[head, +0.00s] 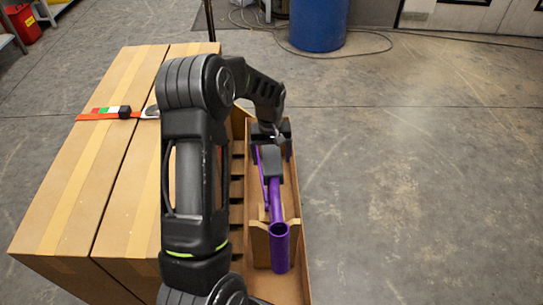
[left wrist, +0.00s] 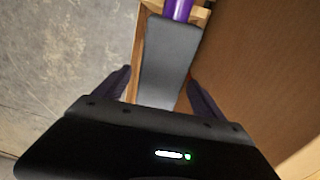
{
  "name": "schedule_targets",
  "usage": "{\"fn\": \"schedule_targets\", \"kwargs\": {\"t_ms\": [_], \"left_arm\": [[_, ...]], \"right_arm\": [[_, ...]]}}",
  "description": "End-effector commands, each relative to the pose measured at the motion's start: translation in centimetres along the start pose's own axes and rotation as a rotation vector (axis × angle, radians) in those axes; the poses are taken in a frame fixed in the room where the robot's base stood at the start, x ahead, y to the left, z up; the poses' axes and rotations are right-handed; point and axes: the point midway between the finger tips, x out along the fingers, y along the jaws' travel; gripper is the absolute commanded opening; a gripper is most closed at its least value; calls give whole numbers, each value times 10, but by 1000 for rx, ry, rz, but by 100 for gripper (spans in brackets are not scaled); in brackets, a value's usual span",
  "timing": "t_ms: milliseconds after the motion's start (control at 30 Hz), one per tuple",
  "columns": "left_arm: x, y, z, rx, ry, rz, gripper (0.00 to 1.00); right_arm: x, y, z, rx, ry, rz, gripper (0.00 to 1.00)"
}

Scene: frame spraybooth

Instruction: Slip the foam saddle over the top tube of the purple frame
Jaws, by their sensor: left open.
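The purple frame (head: 278,243) stands in a narrow wooden crate, its open tube end towards me. The dark grey foam saddle (head: 271,163) lies in line over the purple tube, which comes out from its near end; how deeply it sits cannot be told. In the left wrist view the saddle (left wrist: 172,50) lies between my fingers, with the purple tube (left wrist: 179,9) beyond it. My left gripper (head: 270,148) is open at the saddle's far end, one finger on each side, with gaps visible in the left wrist view (left wrist: 160,80). My right gripper is not in view.
The wooden crate (head: 303,262) has notched wooden supports around the frame. Large cardboard boxes (head: 85,170) stand left of it, with an orange strap (head: 95,116) on top. A blue drum (head: 318,22) stands at the back. The floor on the right is clear.

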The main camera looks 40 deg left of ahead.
Motion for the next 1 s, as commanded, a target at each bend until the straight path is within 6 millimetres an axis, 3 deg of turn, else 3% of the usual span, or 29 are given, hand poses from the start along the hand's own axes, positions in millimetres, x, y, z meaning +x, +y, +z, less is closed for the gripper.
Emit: {"fn": "schedule_targets", "kwargs": {"t_ms": [267, 700, 1000], "left_arm": [[-12, 0, -1, 0, 3, 1, 80], [-74, 0, -1, 0, 2, 1, 80], [-78, 0, 0, 0, 0, 0, 80]], "right_arm": [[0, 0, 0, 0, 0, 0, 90], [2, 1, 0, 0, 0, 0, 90], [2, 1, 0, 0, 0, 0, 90]]}}
